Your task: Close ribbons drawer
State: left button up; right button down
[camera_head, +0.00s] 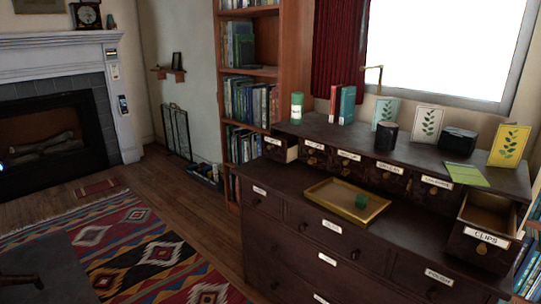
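A dark wooden cabinet (262,232) with labelled drawers stands at the right. In its upper row, a small drawer (281,149) at the left end is pulled out; its label is too small to read. At the right end, a drawer labelled CLIPS (485,240) is also pulled out and looks empty. The drawers between them look shut. I cannot read which label says ribbons. A dark part, seemingly my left gripper (22,281), shows at the lower left edge, far from the cabinet.
Books (347,105), cards (429,121), a dark cup (386,137) and a black box (458,141) stand on top. A bookcase (294,60) is behind. A patterned rug (150,252) covers open floor.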

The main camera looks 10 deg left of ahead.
aim_at(273, 148)
jog(key=u, duration=0.85)
jog(key=i, duration=0.75)
jog(key=u, duration=0.85)
jog(key=i, duration=1)
jog(key=z, duration=0.9)
jog(key=i, duration=0.65)
jog(key=z, duration=0.6)
